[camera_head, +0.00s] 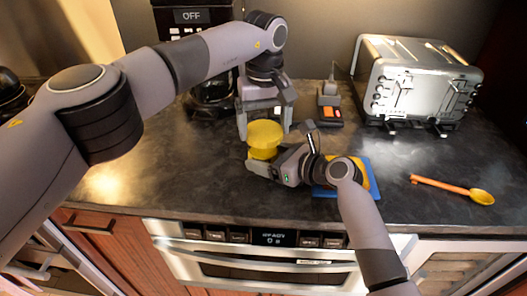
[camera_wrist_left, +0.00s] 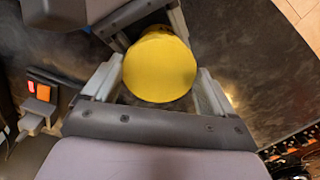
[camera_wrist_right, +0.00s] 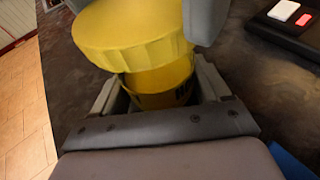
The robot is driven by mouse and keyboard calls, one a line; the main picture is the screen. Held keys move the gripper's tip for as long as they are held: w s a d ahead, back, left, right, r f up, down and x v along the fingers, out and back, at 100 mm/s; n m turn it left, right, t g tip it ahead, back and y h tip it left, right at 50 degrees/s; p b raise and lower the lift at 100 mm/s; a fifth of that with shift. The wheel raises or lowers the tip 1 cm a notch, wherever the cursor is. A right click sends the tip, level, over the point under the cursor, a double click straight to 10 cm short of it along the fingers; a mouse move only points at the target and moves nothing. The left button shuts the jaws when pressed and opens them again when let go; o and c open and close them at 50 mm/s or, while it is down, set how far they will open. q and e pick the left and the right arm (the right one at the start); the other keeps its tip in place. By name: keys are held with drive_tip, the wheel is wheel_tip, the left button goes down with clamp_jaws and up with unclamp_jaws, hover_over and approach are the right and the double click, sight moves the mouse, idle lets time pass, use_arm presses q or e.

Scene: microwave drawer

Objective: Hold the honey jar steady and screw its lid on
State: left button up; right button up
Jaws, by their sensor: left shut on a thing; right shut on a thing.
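The yellow honey jar (camera_wrist_right: 160,82) stands upright on the dark counter, with dark marks partly showing on its side. Its wide yellow lid (camera_head: 265,134) is on top of the jar, and its round top faces the left wrist view (camera_wrist_left: 160,66). My left gripper (camera_head: 264,127) points down from above, shut on the lid with one finger on each side. My right gripper (camera_wrist_right: 158,90) comes in from the right, lower down, shut around the jar body below the lid. The lid overhangs the jar in the right wrist view; the joint between them is hidden.
A blue board (camera_head: 328,193) lies partly under my right arm, with a yellow-orange thing on it mostly hidden. An orange spoon (camera_head: 455,190) lies at the right. A silver toaster (camera_head: 415,78) and a small device with lit buttons (camera_head: 331,113) stand behind. An oven (camera_head: 270,262) is below the counter edge.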

use_arm(q)
drive_tip(key=m, duration=0.4)
drive_tip(key=shift+s+d, duration=0.1)
drive_tip(key=shift+d, duration=0.05)
drive_tip(key=m, duration=0.3)
drive_tip(key=shift+d+m, duration=0.1)
drive_tip(key=shift+m, duration=0.2)
drive_tip(key=o, duration=0.9)
drive_tip(key=shift+o, duration=0.2)
